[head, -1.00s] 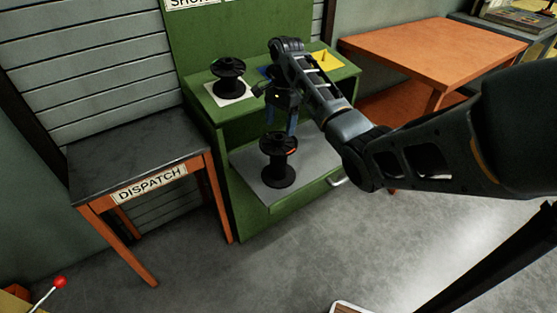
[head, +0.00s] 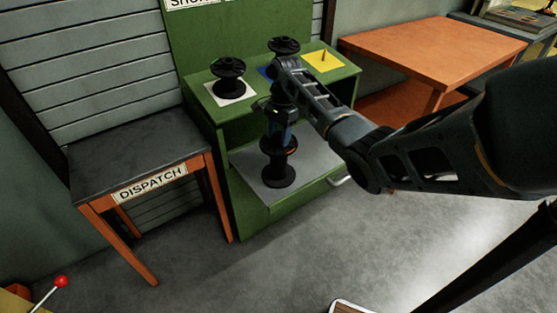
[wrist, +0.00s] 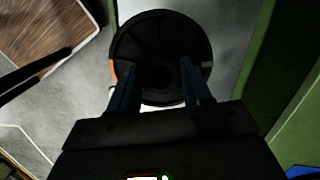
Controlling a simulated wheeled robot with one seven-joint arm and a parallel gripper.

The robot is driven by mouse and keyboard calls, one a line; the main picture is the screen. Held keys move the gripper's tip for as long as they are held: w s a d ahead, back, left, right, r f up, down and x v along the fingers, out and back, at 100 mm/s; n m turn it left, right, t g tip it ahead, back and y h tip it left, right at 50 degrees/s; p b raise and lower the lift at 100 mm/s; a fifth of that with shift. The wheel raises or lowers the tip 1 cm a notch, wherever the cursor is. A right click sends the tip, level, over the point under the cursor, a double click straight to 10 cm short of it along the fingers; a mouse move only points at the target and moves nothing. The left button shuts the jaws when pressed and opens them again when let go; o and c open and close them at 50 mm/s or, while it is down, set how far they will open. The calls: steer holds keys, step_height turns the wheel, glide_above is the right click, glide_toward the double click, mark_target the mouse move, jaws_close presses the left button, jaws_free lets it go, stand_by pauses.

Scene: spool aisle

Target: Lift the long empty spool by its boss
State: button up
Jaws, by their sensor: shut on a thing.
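The long black spool (head: 279,172) stands upright on the grey pull-out shelf of the green cabinet. My gripper (head: 279,143) is above it, pointing down, with its fingers at the spool's top. In the wrist view the round top flange of the spool (wrist: 160,30) fills the upper middle. My two blue fingers (wrist: 158,88) reach onto the flange from either side of its dark centre and are shut on the boss there, which is mostly hidden. The spool's base appears to rest on the shelf.
Another black spool (head: 229,76) stands on a white square on the cabinet top. One more (head: 284,46) stands behind my wrist, near a blue patch. A yellow square (head: 325,61) holds a thin peg. The dark dispatch table (head: 135,152) is left; an orange table (head: 430,48) is right.

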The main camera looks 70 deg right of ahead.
jaws_close()
stand_by(0.4)
